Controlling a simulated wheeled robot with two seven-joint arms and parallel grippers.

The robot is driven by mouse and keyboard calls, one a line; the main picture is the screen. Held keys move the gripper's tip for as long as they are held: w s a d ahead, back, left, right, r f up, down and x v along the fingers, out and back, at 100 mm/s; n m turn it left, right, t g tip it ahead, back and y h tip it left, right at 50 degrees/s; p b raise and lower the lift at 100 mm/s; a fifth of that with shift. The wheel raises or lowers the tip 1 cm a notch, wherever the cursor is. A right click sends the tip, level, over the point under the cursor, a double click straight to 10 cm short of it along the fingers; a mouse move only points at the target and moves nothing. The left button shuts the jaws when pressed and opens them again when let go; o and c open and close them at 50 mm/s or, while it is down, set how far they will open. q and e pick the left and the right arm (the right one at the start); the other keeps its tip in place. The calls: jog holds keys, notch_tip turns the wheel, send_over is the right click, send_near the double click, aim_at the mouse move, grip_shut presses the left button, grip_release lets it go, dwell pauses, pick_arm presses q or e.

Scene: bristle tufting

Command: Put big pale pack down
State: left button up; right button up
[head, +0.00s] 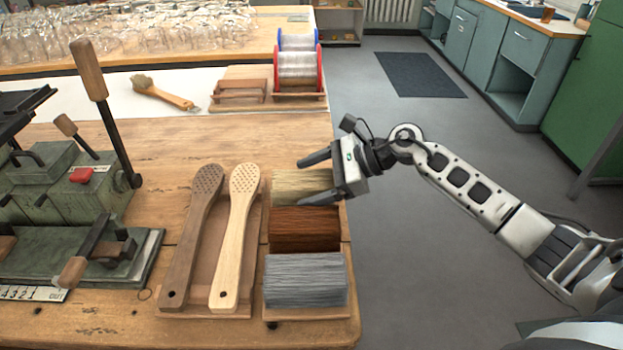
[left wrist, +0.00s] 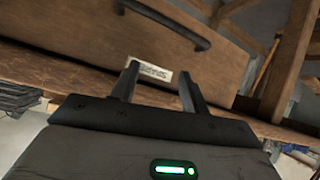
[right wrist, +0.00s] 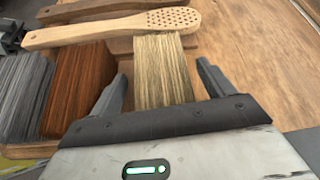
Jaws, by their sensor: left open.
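The big pale pack (head: 290,186) of straw-coloured bristles lies in the far compartment of a wooden rack (head: 262,292), behind a brown pack (head: 303,230) and a grey pack (head: 305,281). My right gripper (head: 299,181) is open, with one finger on either side of the pale pack. In the right wrist view the pale pack (right wrist: 163,72) shows between the open fingers, with a gap on each side. My left gripper (left wrist: 158,70) is open and empty in the left wrist view, facing a wooden drawer front. It is out of the head view.
Two perforated wooden brush handles (head: 238,235) lie on a holder left of the packs. A green machine with levers (head: 75,190) stands at the left. Wire spools (head: 299,68) and a small brush (head: 160,92) are farther back. The table's right edge is close to the packs.

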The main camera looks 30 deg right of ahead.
jog(key=shift+r, duration=0.1)
pick_arm(q)
jog(key=shift+d+f+b, duration=0.1)
jog(key=shift+f+b, duration=0.25)
jog(key=shift+b, duration=0.6)
pick_arm(e)
jog(key=v, duration=1.2)
jog(key=shift+s, duration=0.1)
